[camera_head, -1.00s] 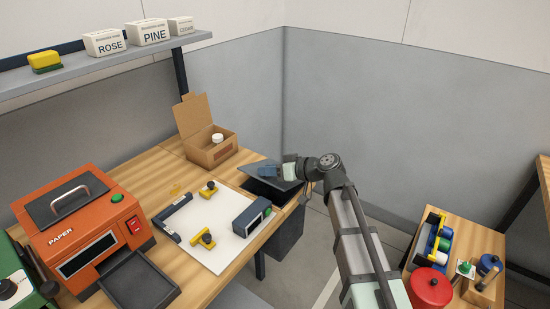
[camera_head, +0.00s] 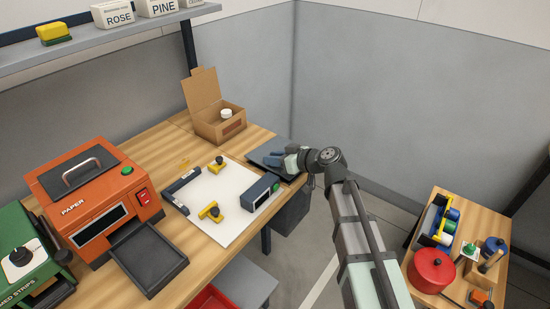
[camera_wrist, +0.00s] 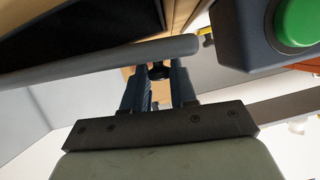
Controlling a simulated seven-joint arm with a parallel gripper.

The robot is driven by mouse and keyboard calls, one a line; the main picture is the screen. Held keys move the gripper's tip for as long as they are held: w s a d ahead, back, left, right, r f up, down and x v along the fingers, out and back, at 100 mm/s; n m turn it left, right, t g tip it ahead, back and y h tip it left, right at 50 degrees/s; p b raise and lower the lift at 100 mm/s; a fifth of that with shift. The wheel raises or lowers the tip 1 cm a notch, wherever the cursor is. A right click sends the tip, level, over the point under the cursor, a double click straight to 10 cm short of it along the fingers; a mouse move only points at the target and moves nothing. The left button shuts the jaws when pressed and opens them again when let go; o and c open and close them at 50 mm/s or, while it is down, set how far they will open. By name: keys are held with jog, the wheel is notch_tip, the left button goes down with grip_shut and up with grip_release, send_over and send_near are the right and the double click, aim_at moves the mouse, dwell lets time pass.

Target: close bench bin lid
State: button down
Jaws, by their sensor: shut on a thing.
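The bench bin (camera_head: 291,213) is a dark grey box at the right end of the wooden bench. Its dark lid (camera_head: 262,150) now lies low, close to bench height, and looks almost flat. My gripper (camera_head: 274,159) is over the lid from the right. In the wrist view the lid's grey edge (camera_wrist: 60,68) crosses the picture, with a dark area behind it. Whether the lid touches the bin's rim is hidden.
A dark blue device (camera_head: 260,192) with a green button sits close to the lid, on a white board (camera_head: 222,222) with yellow-handled tools. An open cardboard box (camera_head: 220,125) stands behind. A small table (camera_head: 470,217) with a red pot is at right.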

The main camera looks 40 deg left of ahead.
jog(key=c, duration=0.9)
grip_release()
jog(key=v, duration=1.3)
jog(key=shift+d+r, duration=0.25)
jog(key=shift+d, duration=0.1)
